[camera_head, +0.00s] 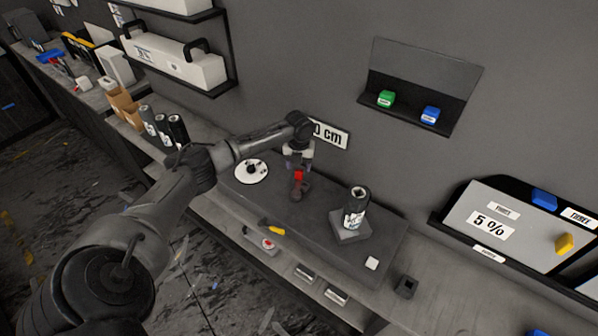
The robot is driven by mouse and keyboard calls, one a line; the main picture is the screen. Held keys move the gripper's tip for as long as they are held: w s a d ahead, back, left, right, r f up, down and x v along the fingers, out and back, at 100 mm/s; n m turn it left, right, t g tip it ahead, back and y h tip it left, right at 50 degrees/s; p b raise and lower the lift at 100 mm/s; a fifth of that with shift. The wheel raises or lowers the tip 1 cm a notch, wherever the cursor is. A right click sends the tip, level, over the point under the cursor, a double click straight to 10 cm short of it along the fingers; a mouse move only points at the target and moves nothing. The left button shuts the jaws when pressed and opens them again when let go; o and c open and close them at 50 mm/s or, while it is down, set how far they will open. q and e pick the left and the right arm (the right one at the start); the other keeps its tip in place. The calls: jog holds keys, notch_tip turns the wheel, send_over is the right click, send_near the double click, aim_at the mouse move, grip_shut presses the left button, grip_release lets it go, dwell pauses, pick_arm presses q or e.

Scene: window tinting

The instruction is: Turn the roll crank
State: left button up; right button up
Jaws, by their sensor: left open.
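My left gripper (298,158) reaches in over the dark bench unit, pointing down, with its jaws open. Just below its fingertips is a small red knob (298,175) on a dark round part (300,189), which looks like the roll crank. Whether the fingers touch the knob or stand just above it, I cannot tell. To the left on the same unit is a white disc (244,176) with a dark centre. A dark roll with a printed label (354,208) stands upright on a grey block to the right. My right gripper is not in view.
A yellow-handled tool (272,228) lies at the unit's front edge, and a small white block (372,263) at its right end. Several dark rolls (163,130) stand at the left. A "cm" sign (331,134) is behind my gripper. A wall shelf (417,108) holds green and blue blocks.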

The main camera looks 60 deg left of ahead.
pick_arm(q)
notch_tip(320, 180, up, 9)
dwell(0.4)
jog(key=shift+c, duration=0.2)
